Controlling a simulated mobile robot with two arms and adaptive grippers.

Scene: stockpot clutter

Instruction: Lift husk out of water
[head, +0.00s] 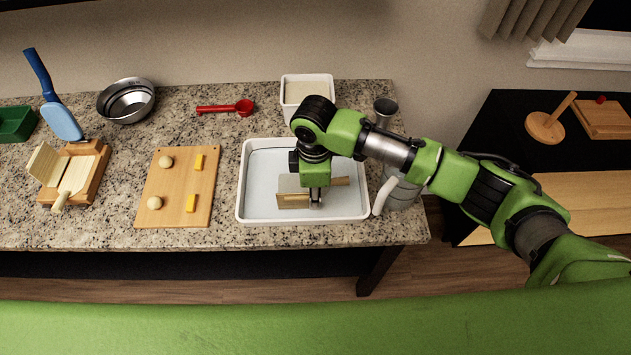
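A white-rimmed tray (240,190) holds pale, clear water on the granite counter. A tan, flat husk (291,200) is in the tray, below my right gripper. A strip of the same tan shows to the right of the fingers. My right gripper (316,201) points down into the tray with its fingertips at the husk. The fingers and wrist hide part of the husk, and whether they are closed on it is too small to tell. My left gripper is out of view.
A wooden board (181,185) with dough balls and yellow pieces lies left of the tray. A white bin (308,85) stands behind, a metal pitcher (403,190) at the right.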

